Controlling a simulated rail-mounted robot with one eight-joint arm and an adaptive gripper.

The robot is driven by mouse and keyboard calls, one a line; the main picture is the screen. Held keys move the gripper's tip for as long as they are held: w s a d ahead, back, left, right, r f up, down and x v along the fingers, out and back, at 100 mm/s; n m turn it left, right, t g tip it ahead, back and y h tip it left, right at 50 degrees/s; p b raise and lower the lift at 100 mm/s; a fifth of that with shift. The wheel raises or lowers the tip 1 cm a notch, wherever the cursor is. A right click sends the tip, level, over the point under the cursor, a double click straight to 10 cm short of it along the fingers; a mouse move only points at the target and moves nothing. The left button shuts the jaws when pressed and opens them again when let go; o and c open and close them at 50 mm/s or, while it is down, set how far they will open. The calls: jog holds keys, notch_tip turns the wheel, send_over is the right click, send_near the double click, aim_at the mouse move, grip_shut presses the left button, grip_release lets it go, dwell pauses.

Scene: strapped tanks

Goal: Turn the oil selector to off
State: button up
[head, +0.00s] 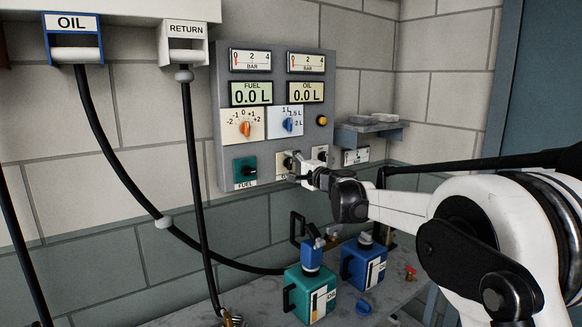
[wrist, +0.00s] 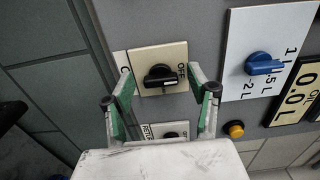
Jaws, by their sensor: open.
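The oil selector is a black knob (wrist: 160,76) on a cream plate (wrist: 149,55) marked OFF, seen in the wrist view. That view is turned, so OFF reads sideways at the plate's right edge. The knob's bar lies roughly crosswise in the picture; I cannot tell for certain which end points. My gripper (wrist: 160,73) is open, one finger on each side of the knob; contact is not visible. In the head view my gripper (head: 296,168) is at the lower part of the grey panel (head: 226,115), partly hiding the oil selector plate (head: 282,158).
The green fuel selector (head: 245,170) is left of my gripper, and the return selector (wrist: 170,134) is close beside it. Orange and blue dials (head: 289,124) sit above. A teal can (head: 300,292) and blue can (head: 358,268) stand below. Black hoses hang at left.

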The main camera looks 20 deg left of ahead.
jog(key=v, duration=1.2)
jog(key=s+d+f+n+g+h, duration=0.15)
jog(key=s+d+n+h, duration=0.4)
jog(key=s+d, duration=1.35)
jog(key=s+d+f+g+h, duration=0.1)
jog(key=s+d+f+h, duration=0.3)
jog(key=s+d+f, duration=0.3)
jog(key=s+d+f+n+g+h, duration=0.1)
jog(key=s+d+f+h, duration=0.4)
jog(key=s+d, duration=1.2)
notch_tip(320, 180, down, 3)
jog(key=shift+s+d+r, duration=0.15)
jog(key=shift+s+d, duration=0.25)
jog(key=shift+d, duration=0.15)
